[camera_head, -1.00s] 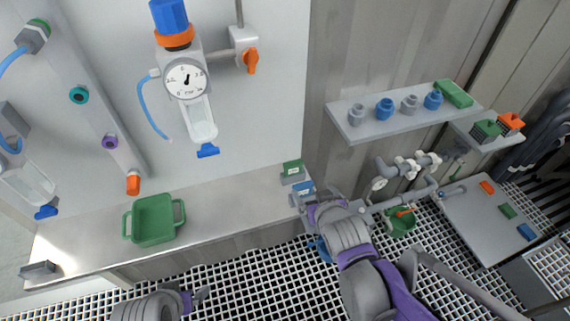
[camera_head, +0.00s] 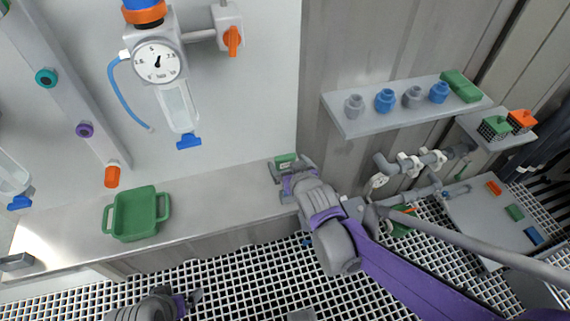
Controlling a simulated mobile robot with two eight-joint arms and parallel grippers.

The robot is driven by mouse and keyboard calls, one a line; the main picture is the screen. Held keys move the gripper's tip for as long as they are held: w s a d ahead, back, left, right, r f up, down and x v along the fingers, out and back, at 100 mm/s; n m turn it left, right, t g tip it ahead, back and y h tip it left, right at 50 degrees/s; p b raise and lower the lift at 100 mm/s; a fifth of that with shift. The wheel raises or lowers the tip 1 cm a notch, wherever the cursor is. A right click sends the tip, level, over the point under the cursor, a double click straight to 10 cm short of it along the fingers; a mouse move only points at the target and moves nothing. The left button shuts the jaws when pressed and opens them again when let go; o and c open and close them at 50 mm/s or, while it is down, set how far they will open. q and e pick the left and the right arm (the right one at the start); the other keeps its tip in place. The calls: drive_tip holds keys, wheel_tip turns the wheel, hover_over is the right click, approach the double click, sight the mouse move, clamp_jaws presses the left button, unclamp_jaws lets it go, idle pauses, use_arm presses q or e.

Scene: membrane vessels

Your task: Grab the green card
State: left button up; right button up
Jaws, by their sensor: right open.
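A small green card (camera_head: 285,158) stands in a grey holder at the right end of the long grey counter, against the wall. My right gripper (camera_head: 280,182) is open just in front of it, over the counter's right end. The gripper hides the card's lower part, and I cannot tell if it touches the card. My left gripper (camera_head: 187,299) is low in the picture over the grated floor, far from the card; its jaw opening is unclear.
A green bin (camera_head: 136,214) stands on the counter (camera_head: 215,200) at the left. A gauge (camera_head: 157,62) hangs on the wall above. A shelf (camera_head: 400,118) with grey and blue fittings and a green block is at the right, above grey pipes (camera_head: 420,162).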

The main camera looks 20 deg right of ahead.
sight(286, 160)
drive_tip(key=b+x, duration=0.1)
drive_tip(key=x, duration=0.4)
drive_tip(key=shift+s+d, duration=0.1)
drive_tip(key=c, duration=1.2)
